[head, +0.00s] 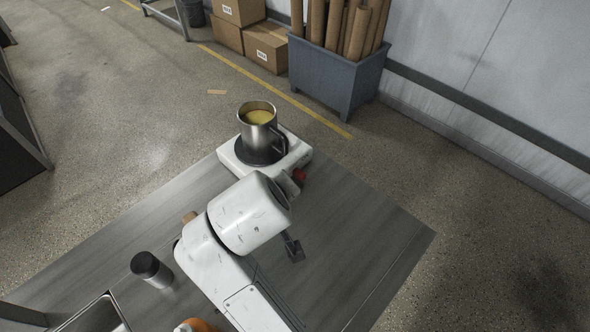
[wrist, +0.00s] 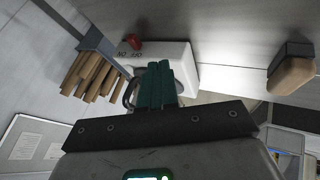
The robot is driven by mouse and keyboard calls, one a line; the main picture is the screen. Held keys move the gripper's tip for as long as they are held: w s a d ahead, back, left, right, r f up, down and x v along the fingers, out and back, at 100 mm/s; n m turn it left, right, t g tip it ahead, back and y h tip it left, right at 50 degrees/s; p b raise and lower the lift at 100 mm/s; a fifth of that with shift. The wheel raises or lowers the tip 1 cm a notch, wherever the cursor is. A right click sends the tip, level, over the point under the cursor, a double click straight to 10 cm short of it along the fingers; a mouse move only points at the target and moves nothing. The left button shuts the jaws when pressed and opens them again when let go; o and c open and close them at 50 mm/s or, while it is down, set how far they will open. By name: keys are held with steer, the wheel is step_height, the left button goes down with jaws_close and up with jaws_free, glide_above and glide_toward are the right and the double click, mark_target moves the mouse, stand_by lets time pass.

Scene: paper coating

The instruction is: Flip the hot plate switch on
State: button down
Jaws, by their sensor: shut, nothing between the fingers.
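The white hot plate (head: 236,152) stands at the table's far corner, with a steel mug of yellow liquid (head: 257,125) on its dark burner. Its red switch (head: 299,175) is on the side towards me. In the wrist view the red switch (wrist: 134,41) shows on the white hot plate (wrist: 182,58), beside dark lettering. My gripper (wrist: 158,68) is shut and empty, its green fingers pointing towards the hot plate, with the switch up and left of the tips. I cannot tell whether they touch the plate. The fingers hide part of the mug. My arm hides the gripper in the head view.
A dark-topped cylinder (head: 151,268) stands on the table at the left, with a metal tray (head: 98,316) near the front. A wooden-handled tool (wrist: 292,72) shows at right in the wrist view. The right part of the table (head: 372,232) is clear. A blue-grey bin (head: 335,80) stands beyond.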

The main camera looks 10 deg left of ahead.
mark_target(299, 174)
steer(key=x, duration=0.9)
steer(key=shift+w+d+f+p, duration=0.1)
steer(key=shift+w+f+p, duration=0.15)
steer(key=shift+f+p, duration=0.1)
steer(key=shift+w+d+p, duration=0.4)
steer(key=shift+w+d, duration=0.3)
steer(key=shift+w, duration=0.3)
steer(key=shift+w+d, duration=0.5)
steer(key=shift+w, duration=0.1)
steer(key=shift+w+d, duration=1.25)
steer(key=shift+w, duration=0.35)
